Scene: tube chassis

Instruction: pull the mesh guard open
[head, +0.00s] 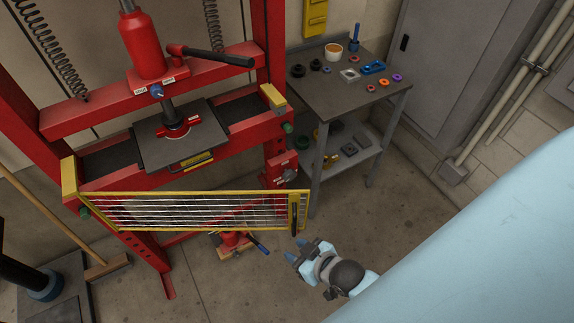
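The mesh guard (190,211) is a yellow frame with wire mesh. Its left end meets the yellow post (70,180) on the red press, and its right end stands out from the press towards me, away from the yellow block (272,96) on the right upright. A black upright handle (293,219) is on its right end. My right gripper (298,250) is just below and in front of the handle, apart from it. Its blue-tipped fingers are spread and nothing shows between them. My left gripper is not in view.
The red press (150,75) with its dark plate (180,135) stands behind the guard. A grey table (345,95) with small parts is at the right. A red jack (235,242) stands under the guard. A broom (105,268) is at the left. Floor right of the guard is clear.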

